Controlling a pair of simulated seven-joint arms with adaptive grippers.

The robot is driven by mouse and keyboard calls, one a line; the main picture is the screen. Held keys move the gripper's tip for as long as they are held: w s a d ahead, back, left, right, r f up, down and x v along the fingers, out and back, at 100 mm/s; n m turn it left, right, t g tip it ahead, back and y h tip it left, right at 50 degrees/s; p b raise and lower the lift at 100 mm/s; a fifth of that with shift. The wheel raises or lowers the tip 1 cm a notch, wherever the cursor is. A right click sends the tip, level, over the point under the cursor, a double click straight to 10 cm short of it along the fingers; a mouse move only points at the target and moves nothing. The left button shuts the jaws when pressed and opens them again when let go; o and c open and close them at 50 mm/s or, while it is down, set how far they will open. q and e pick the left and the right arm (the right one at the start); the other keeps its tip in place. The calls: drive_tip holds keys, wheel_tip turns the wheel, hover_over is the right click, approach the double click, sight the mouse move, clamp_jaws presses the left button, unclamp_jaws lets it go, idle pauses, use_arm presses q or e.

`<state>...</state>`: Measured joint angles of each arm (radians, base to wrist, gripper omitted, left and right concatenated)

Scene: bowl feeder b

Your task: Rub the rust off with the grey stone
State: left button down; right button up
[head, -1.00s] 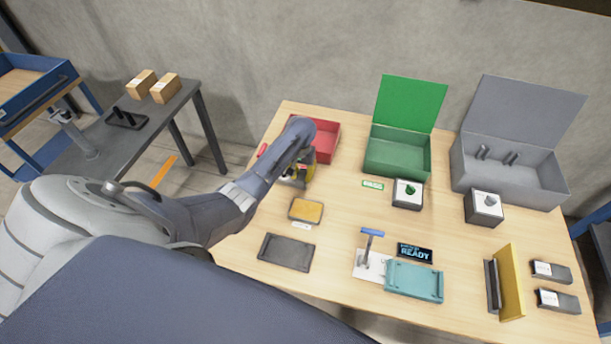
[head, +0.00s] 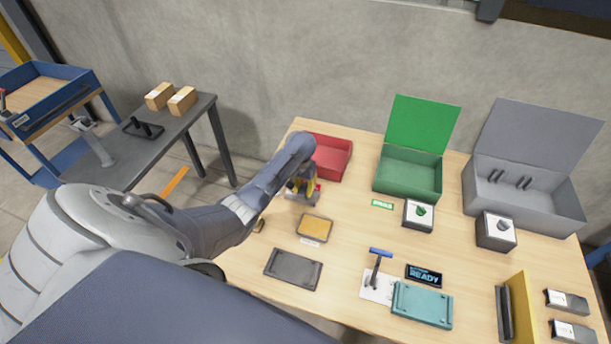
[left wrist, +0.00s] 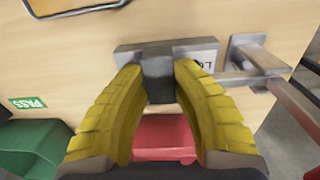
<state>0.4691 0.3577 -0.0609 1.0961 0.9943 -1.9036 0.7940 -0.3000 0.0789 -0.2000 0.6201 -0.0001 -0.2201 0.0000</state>
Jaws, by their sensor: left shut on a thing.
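My left gripper (head: 303,188) is over the table in front of the red bin (head: 333,157). In the left wrist view its yellow fingers (left wrist: 157,95) are shut on a dark grey block (left wrist: 157,76). A flat grey bar (left wrist: 128,57) shows right behind the block; I cannot tell whether the two are joined. A metal bracket (left wrist: 262,62) and a partly hidden white label (left wrist: 205,58) are beside it. I cannot tell whether the block is the grey stone. No rust can be made out. My right gripper is not in view.
A tan pad in a dark tray (head: 314,227) and a dark grey plate (head: 292,270) lie nearer. A green box (head: 409,180), a grey box (head: 525,200), two knob boxes and a teal plate (head: 422,306) stand to the right.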

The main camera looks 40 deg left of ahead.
sight(316, 197)
use_arm(q)
drive_tip(key=shift+s+a, duration=0.2)
drive_tip(key=shift+a, duration=0.3)
drive_tip(key=shift+s+a, duration=0.15)
drive_tip(key=shift+a, duration=0.35)
drive_tip(key=shift+w+d, duration=0.25)
drive_tip(key=shift+d, duration=0.65)
drive_tip(key=shift+w+d, duration=0.2)
drive_tip(key=shift+d, duration=0.7)
drive_tip(key=shift+w+d+r, duration=0.1)
drive_tip(key=shift+w+d, duration=0.25)
drive_tip(key=shift+d, duration=0.5)
drive_tip(key=shift+w+d+r, duration=0.1)
drive_tip(key=shift+w+d, duration=0.2)
drive_tip(key=shift+d, duration=0.55)
drive_tip(key=shift+r, duration=2.95)
drive_tip(key=shift+r, duration=1.55)
